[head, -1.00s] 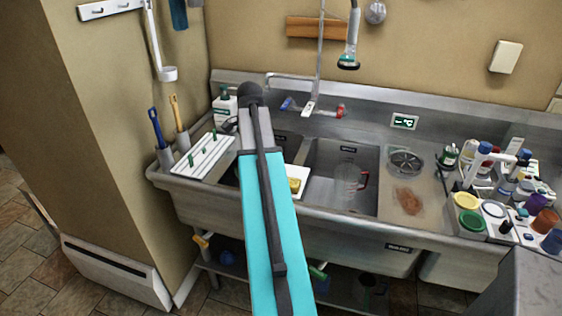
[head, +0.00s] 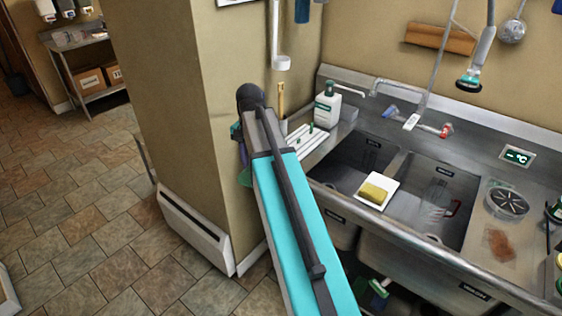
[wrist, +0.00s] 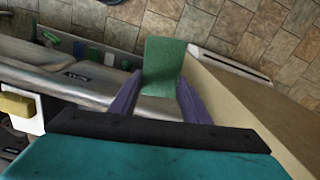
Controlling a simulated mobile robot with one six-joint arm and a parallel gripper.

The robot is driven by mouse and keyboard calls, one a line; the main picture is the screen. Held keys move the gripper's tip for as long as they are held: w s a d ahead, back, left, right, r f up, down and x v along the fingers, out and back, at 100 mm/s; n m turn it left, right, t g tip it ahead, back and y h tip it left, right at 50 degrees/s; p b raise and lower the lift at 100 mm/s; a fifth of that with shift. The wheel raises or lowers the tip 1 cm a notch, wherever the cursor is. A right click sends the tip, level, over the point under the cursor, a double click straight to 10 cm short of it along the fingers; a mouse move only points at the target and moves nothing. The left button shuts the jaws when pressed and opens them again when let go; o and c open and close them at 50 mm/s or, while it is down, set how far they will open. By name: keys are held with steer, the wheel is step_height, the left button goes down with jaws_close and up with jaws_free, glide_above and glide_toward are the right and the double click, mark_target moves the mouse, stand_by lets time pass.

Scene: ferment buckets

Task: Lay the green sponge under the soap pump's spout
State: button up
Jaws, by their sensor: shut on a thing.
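The green sponge (wrist: 165,58) is held between the purple fingers of my gripper (wrist: 159,84), which is shut on it in the wrist view. In the head view my arm hides most of the gripper; a bit of green (head: 245,178) shows beside the wall corner, left of the sink. The white soap pump bottle (head: 326,110) with a green collar stands upright on the sink's back left ledge.
A white ribbed rack (head: 303,141) lies left of the basins. A yellow sponge (head: 375,191) sits on a white dish (head: 365,200) at the basin divider. The faucet (head: 385,84) is right of the bottle. The wall corner (head: 225,130) stands close to my gripper.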

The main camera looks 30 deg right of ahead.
steer(key=w+a+n+p, duration=0.1)
steer(key=w+a+n, duration=0.2)
steer(key=a, duration=1.6)
steer(key=n, duration=0.3)
steer(key=shift+a+r+n+p, duration=0.2)
steer(key=shift+r+n+p, duration=0.1)
steer(key=shift+r+p, duration=0.1)
steer(key=shift+s, duration=0.1)
